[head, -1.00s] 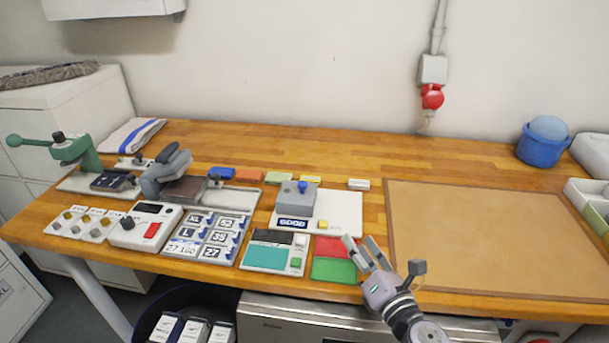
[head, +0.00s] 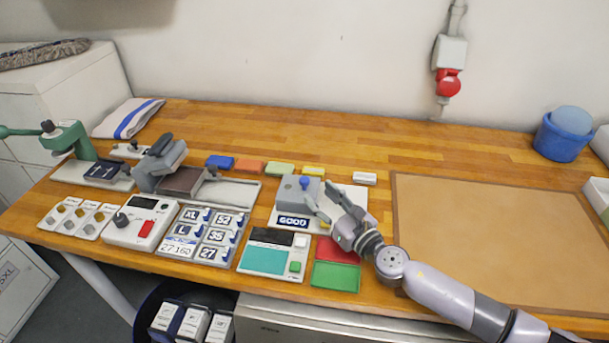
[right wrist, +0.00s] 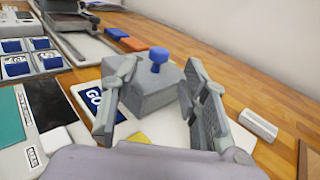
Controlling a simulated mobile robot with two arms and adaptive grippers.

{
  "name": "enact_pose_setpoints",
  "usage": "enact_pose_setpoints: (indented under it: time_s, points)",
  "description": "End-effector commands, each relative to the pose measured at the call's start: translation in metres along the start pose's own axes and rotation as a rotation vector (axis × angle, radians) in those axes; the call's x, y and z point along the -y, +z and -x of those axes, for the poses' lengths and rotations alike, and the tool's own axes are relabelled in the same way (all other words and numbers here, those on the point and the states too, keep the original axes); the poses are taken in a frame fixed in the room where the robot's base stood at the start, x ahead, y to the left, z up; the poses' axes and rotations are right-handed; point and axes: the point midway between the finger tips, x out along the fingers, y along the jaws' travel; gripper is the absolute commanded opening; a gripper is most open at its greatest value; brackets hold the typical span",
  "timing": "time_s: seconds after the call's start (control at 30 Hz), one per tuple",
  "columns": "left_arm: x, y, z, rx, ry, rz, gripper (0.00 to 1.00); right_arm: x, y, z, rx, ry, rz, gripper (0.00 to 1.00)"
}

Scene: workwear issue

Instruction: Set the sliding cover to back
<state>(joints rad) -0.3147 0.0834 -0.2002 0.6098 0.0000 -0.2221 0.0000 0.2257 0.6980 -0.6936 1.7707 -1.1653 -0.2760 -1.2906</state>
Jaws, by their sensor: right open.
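The sliding cover (head: 289,190) is a grey block with a blue knob (head: 304,181) on top. It sits at the left part of a white base plate (head: 359,193), behind a blue label reading GOOD (head: 292,222). In the right wrist view the cover (right wrist: 152,96) and its knob (right wrist: 158,55) show ahead, between the fingers in the picture. My right gripper (head: 319,198) is open and empty, just right of the cover and near it. It also shows in the right wrist view (right wrist: 160,80); contact with the knob is not visible. My left gripper is out of view.
A panel with a teal screen (head: 264,260) and red and green pads (head: 335,275) lie in front. Coloured blocks (head: 280,169) and a white block (head: 365,178) lie behind. A brown mat (head: 490,235) is at right. Size tiles (head: 208,236) stand at left.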

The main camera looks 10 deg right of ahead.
Motion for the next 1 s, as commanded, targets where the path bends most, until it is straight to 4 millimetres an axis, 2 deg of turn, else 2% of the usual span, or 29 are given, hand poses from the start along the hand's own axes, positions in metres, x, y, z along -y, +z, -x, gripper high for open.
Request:
enact_pose_setpoints:
  time_s: [0.03, 0.2, 0.4, 0.8, 1.0]
  points:
    - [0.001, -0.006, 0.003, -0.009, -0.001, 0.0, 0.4, 0.0, 0.003, -0.013, 0.003, -0.001, -0.001, 0.41]
    - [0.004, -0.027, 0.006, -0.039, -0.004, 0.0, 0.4, 0.0, 0.001, -0.046, 0.002, -0.001, -0.003, 0.41]
    - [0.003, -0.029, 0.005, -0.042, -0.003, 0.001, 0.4, 0.0, 0.0, -0.07, 0.001, 0.0, -0.002, 0.41]
    - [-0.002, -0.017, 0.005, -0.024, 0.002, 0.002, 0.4, 0.0, 0.0, -0.077, 0.0, 0.0, -0.002, 0.41]
    - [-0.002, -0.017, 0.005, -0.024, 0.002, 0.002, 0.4, 0.0, 0.0, -0.076, 0.0, 0.0, -0.002, 0.28]
